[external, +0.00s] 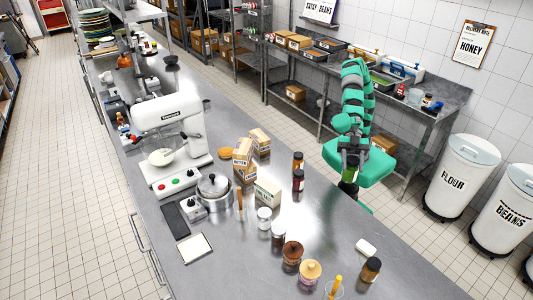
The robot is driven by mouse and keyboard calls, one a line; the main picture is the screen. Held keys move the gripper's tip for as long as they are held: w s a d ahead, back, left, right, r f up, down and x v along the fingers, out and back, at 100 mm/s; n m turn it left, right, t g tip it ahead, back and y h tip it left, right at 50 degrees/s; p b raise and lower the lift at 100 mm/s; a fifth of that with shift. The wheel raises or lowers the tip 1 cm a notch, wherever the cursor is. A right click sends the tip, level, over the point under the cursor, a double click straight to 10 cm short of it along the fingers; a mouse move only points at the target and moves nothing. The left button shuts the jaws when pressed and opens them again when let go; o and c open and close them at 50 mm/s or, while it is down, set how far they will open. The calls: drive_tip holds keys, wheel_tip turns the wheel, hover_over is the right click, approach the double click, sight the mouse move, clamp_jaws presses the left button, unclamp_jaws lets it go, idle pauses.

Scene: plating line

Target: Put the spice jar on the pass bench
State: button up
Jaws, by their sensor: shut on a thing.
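My gripper (351,157) points down, just beyond the right edge of the long steel counter in the external view. It is shut on a small jar with a green body (350,172), apparently the spice jar; the jaws and the small size hide much of it. The jar is held up, apart from any surface. The long steel counter (325,215) lies left of and below my gripper. Another steel bench (445,103) stands along the tiled wall behind my arm. No label shows which of these is the pass bench.
White bins (464,175) stand on the floor at right. The counter right of the jars has clear room.

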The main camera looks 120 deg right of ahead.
drive_tip(key=w+d+r+m+t+h+p, duration=0.1)
drive_tip(key=w+d+m+t+h, duration=0.15)
drive_tip(key=w+d, duration=0.6)
drive_tip(key=w+d+r+m+t+h+p, duration=0.1)
drive_tip(key=w+d+m+h, duration=0.2)
drive_tip(key=d, duration=1.1)
drive_tip(key=d+m+h+p, duration=0.1)
drive_tip(key=d+m+h, duration=0.45)
drive_tip(key=d, duration=2.35)
drive_tip(key=s+d+m+g+h+p, duration=0.1)
drive_tip(key=s+d+m+h, duration=0.15)
drive_tip(key=s+d, duration=0.7)
drive_tip(key=s+d+f+m+g+h+p, duration=0.1)
drive_tip(key=s+d+m+h, duration=0.15)
drive_tip(key=s+d, duration=0.7)
drive_tip(key=s+d+m+g+h+p, duration=0.1)
drive_tip(key=s+d+m+g+h, duration=0.2)
drive_tip(key=d, duration=1.2)
wheel_tip(320, 180, down, 18)
drive_tip(key=t, duration=0.2)
drive_tip(key=shift+n, duration=0.4)
drive_tip(key=shift+s+d+r+p+x, duration=0.15)
drive_tip(key=shift+s+d+p+x, duration=0.3)
drive_tip(key=shift+x, duration=2.1)
drive_tip(key=shift+s+d+r+p+x, duration=0.2)
drive_tip(key=shift+d+x, duration=0.3)
drive_tip(key=shift+x, duration=2)
drive_tip(key=shift+s+d+r+p+x, duration=0.1)
drive_tip(key=shift+s+d+p+x, duration=0.35)
drive_tip(key=shift+x, duration=2.1)
